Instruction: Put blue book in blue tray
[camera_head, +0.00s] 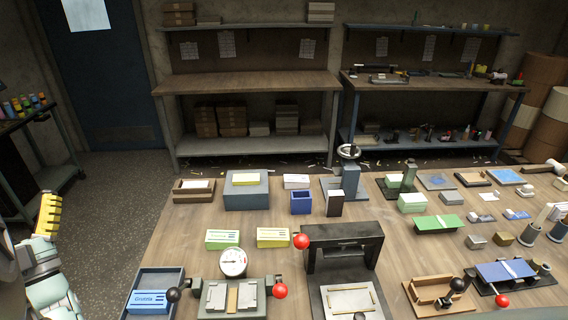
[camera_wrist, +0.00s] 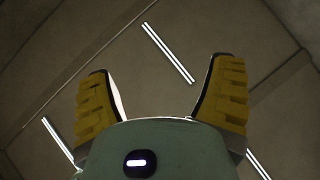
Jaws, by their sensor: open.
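A blue book-like block with white lettering (camera_head: 149,301) lies at the near end of a dark blue-grey tray (camera_head: 172,276) at the table's near left corner. It appears to be inside the tray's walls. My gripper (camera_head: 48,212), with yellow ribbed fingers, is raised at the left edge of the head view, off the table and apart from the tray. In the wrist view my gripper (camera_wrist: 160,90) is open, its two fingers wide apart with nothing between them.
A press with red knobs (camera_head: 232,296) stands just right of the tray. Green (camera_head: 222,239) and yellow (camera_head: 273,237) labelled blocks lie behind it. A small blue open box (camera_head: 301,202) stands farther back. The right side is crowded. Floor left of the table is clear.

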